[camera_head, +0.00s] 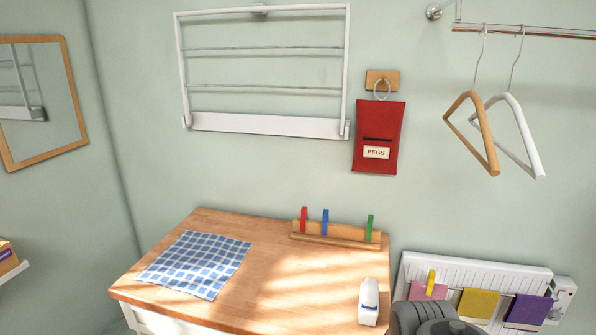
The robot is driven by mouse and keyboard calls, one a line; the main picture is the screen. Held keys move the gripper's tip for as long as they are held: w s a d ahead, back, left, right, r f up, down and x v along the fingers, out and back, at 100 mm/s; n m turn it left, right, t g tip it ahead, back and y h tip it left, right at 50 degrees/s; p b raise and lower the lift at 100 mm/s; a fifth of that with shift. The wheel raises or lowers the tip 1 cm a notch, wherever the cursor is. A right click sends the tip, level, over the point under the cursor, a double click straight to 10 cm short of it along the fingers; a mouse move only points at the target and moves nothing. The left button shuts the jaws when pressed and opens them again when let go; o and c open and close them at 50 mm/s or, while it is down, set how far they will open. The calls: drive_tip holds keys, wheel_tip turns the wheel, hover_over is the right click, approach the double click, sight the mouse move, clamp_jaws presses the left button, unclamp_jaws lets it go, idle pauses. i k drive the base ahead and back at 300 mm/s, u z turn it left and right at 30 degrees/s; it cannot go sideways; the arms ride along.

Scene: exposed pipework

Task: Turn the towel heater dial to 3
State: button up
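The towel heater (517,273) is a white ribbed panel low on the wall at the right. A white control box (563,291) with a small round dial is at its right end. The dial's numbers and setting are too small to read. A dark grey rounded part of my arm shows at the bottom edge, in front of the heater's lower left. My gripper's fingers are not in view. The heater's lower part is cut off by the frame.
Pink (428,290), yellow (478,303) and purple (528,310) cloths hang on the heater, with a yellow peg (431,281) on the pink one. A wooden-topped table (285,270) stands left, bearing a white bottle (369,301). Hangers (485,140) hang above right.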

sight(554, 315)
drive_tip(key=z, duration=3.4)
drive_tip(key=i, duration=1.4)
drive_tip(key=u, duration=3.4)
